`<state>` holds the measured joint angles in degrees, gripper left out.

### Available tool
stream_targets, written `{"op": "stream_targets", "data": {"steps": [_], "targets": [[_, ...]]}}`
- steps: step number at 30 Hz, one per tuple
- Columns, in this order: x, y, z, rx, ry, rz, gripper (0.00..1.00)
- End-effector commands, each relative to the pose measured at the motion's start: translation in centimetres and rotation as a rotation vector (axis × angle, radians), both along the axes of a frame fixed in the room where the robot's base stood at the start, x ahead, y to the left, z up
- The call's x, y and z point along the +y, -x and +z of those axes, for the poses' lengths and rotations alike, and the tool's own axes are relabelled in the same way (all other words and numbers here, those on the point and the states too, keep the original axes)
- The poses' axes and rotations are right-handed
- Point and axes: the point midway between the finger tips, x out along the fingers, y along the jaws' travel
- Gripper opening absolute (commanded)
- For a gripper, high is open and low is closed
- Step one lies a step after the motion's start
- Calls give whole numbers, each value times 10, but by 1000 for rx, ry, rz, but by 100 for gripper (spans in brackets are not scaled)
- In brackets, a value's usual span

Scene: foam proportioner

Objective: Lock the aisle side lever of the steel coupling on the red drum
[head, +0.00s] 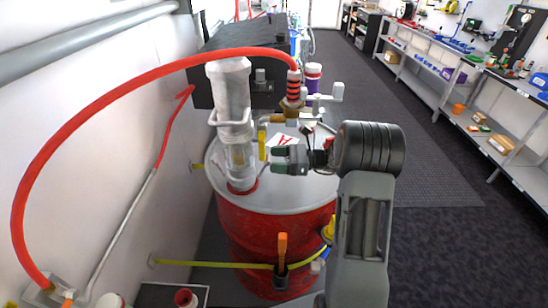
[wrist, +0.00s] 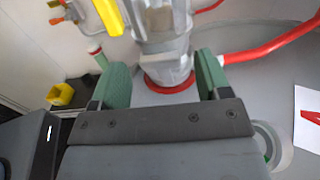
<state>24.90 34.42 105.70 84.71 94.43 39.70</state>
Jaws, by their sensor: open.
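The red drum (head: 270,235) stands upright with a grey lid. A red hose (head: 130,88) arcs to a banded end above the lid, where a metal coupling (head: 292,104) sits. A pale lever-like piece (head: 337,91) sticks out on its right, the aisle side; another grey piece (head: 260,76) is on its left. I cannot tell whether the levers are locked. My gripper (head: 278,160) is low over the lid, below the coupling. In the wrist view, its green fingers (wrist: 163,76) are open and empty, with the base of the clear tube (wrist: 166,68) showing beyond them.
The clear tube (head: 233,105) stands left of the coupling. A yellow handle (head: 262,142) hangs close to my gripper. A marked white card (head: 284,140) lies on the lid. The wall is left; the dark aisle floor (head: 440,225) right is clear.

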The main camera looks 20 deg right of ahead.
Motion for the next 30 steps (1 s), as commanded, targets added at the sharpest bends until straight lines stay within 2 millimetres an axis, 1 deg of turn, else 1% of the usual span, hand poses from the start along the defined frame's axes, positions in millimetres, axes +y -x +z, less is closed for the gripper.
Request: {"op": "stream_targets", "data": {"steps": [1,6,15,30], "targets": [[4,-1,1,0,0,2,70],[10,-3,0,-1,0,-1,70],[11,-3,0,-1,0,0,69],[11,-3,0,0,0,0,21]]}}
